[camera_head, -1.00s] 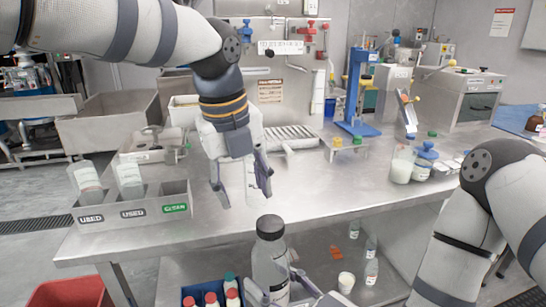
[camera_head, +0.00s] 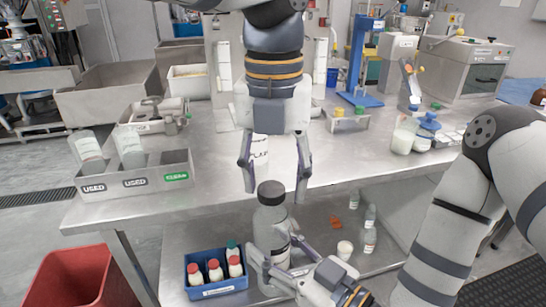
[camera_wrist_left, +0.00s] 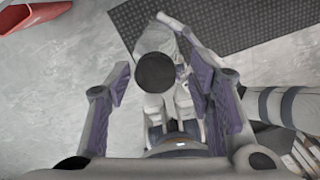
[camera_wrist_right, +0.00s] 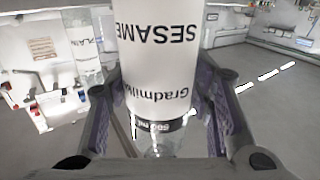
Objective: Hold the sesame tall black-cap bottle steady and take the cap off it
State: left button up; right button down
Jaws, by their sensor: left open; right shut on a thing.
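The sesame bottle (camera_head: 270,228) stands upright in the head view, with a dark cap (camera_head: 271,192) on top. Its label (camera_wrist_right: 158,50) reads "SESAME" and fills the right wrist view. My right gripper (camera_head: 272,262) is shut on the bottle's body, a finger on each side. My left gripper (camera_head: 275,190) points down from above, open, its fingers spread to either side of the cap and apart from it. In the left wrist view the round cap top (camera_wrist_left: 155,72) lies between the open fingers, a little beyond their tips.
A second bottle (camera_head: 261,150), labelled "PLAIN" in the right wrist view (camera_wrist_right: 85,45), stands behind on the table. A blue crate (camera_head: 215,290) with several small bottles is below left. A used/clean bin (camera_head: 135,182) sits at the table's left, with a red bin (camera_head: 85,278) on the floor.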

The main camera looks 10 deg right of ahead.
pick_arm(q)
jog(key=shift+c, duration=0.5)
grip_shut()
jog(key=n, duration=0.4)
jog(key=shift+n, duration=0.3)
jog(key=n, duration=0.4)
jog(key=shift+r, duration=0.1)
jog(key=n, duration=0.4)
jog(key=shift+a, duration=0.1)
jog(key=n, duration=0.7)
jog(key=shift+a, duration=0.1)
jog(key=n, duration=0.4)
jog(key=shift+a, duration=0.1)
